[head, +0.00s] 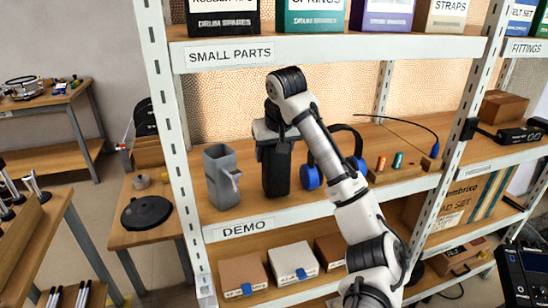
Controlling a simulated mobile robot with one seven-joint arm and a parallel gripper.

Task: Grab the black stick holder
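A tall, black, box-shaped holder (277,172) stands upright on the middle shelf, right of a similar grey holder. I take it to be the black stick holder. My arm reaches up from the lower right, and its end bends down over this holder. The fingers blend with the black holder and are partly hidden by my wrist. I cannot tell whether they touch it or how far apart they are.
The grey holder (220,178) stands close on the left. Headphones with blue pads (310,176) are close on the right, partly behind my arm. A wooden block with small coloured cylinders (398,160) lies farther right. White shelf posts (170,130) and the upper shelf (330,45) bound the space.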

